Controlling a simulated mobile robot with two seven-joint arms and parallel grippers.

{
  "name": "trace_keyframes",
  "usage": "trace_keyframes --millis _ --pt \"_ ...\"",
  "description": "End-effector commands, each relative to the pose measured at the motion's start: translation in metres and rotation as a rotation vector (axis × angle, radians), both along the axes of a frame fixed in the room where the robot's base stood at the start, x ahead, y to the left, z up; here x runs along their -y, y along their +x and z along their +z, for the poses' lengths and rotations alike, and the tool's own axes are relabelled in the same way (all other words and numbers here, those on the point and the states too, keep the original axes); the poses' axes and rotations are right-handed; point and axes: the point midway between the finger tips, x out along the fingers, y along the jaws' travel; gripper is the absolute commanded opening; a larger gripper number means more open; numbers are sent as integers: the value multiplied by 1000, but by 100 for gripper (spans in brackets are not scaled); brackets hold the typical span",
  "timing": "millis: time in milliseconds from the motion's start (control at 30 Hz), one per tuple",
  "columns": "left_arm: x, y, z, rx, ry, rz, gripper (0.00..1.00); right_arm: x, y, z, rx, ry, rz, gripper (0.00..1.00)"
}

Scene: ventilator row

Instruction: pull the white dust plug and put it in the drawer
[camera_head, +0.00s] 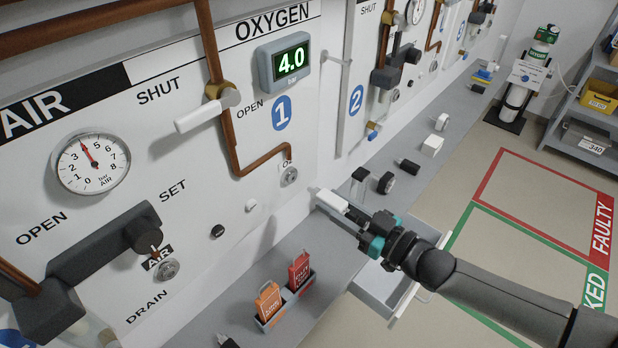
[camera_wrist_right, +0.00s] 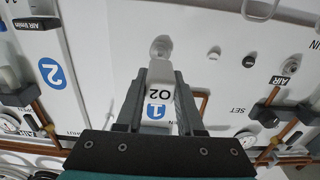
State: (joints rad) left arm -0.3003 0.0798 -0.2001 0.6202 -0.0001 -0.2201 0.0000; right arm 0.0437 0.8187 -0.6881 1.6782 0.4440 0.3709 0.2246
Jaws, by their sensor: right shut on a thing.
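My right gripper (camera_head: 338,205) is shut on the white dust plug (camera_head: 331,201), a small pale block at its fingertips. In the right wrist view a white piece (camera_wrist_right: 161,76) shows between the two fingers (camera_wrist_right: 160,90). The O2 socket (camera_head: 289,176) on the panel is left of the plug in the head view, with a gap between them. A round pale fitting (camera_wrist_right: 161,47) lies beyond the fingertips in the wrist view. The drawer (camera_head: 412,300) is open below my right forearm, partly hidden by it; its visible floor looks empty. My left gripper is not in view.
An orange tag and a red tag stand in a grey holder (camera_head: 287,309) on the ledge. Black and white fittings, including a white cube (camera_head: 432,146), stand along the ledge behind the gripper. A valve with a white handle (camera_head: 208,112) juts from the panel.

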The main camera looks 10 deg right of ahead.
Motion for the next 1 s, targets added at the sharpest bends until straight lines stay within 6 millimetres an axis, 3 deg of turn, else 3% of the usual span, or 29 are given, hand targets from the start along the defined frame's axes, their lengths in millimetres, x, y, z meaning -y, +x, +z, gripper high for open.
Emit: trace_keyframes --millis 1000 --pt "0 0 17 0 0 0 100 25 -31 0 0 0 0 0"
